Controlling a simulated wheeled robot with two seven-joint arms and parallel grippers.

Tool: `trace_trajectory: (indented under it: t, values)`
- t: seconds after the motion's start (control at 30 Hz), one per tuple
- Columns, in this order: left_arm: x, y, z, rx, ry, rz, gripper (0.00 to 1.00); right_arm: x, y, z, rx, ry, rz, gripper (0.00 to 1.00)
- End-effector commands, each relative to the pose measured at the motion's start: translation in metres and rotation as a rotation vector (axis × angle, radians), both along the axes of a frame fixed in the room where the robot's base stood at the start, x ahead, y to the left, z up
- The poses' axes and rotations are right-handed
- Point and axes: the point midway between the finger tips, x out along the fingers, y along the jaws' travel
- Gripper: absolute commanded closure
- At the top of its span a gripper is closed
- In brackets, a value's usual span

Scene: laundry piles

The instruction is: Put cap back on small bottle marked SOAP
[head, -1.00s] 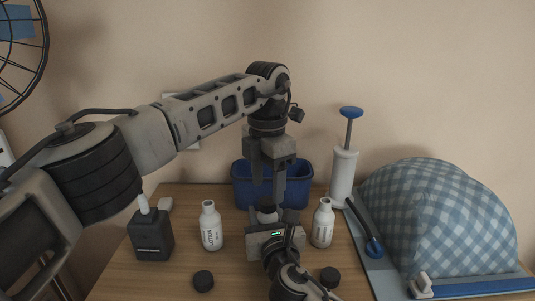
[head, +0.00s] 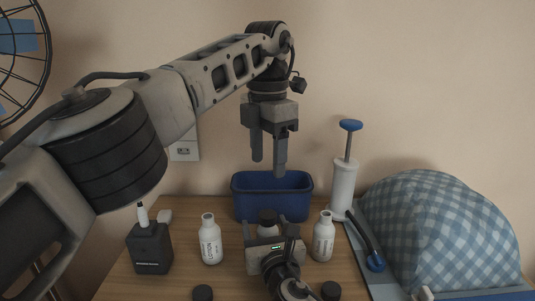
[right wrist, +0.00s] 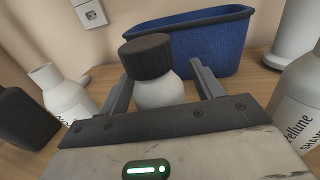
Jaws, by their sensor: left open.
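A small white bottle (right wrist: 160,93) stands between the fingers of my right gripper. A dark cap (right wrist: 146,56) sits on its top; whether it is fully tightened I cannot tell. The cap also shows in the head view (head: 268,218). The bottle's label is hidden, so I cannot read SOAP on it. My right gripper (head: 265,231) has its fingers apart, one on each side of this bottle, with gaps visible. My left gripper (head: 268,165) is open and empty, pointing down, raised above the bottle in the picture and in front of the blue bin.
A white LOTION bottle (head: 210,240) stands uncapped at left, another white bottle (head: 323,237) at right. Two dark caps, left (head: 203,292) and right (head: 331,290), lie near the front. A black bottle (head: 150,248), blue bin (head: 240,205), white pump (head: 343,188) and checked cloth mound (head: 440,225) surround them.

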Motion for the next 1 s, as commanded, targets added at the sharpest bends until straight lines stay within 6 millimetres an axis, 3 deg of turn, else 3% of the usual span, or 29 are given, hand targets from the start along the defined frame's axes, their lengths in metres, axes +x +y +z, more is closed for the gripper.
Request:
trace_trajectory:
  t: [0.37,0.47,0.8,1.0]
  values:
    - [0.000,0.000,0.002,0.000,0.000,0.000,0.43,-0.010,-0.002,0.000,0.000,0.000,0.000,0.35]
    - [0.000,0.000,0.005,0.000,0.000,0.000,0.43,-0.026,-0.006,0.001,0.001,0.001,0.002,0.35]
    - [0.000,0.000,0.013,0.000,0.000,0.000,0.43,-0.106,-0.024,0.000,-0.001,0.003,0.001,0.35]
    - [0.000,0.000,0.013,0.000,0.000,0.000,0.43,-0.140,-0.032,-0.001,-0.001,0.003,0.001,0.35]
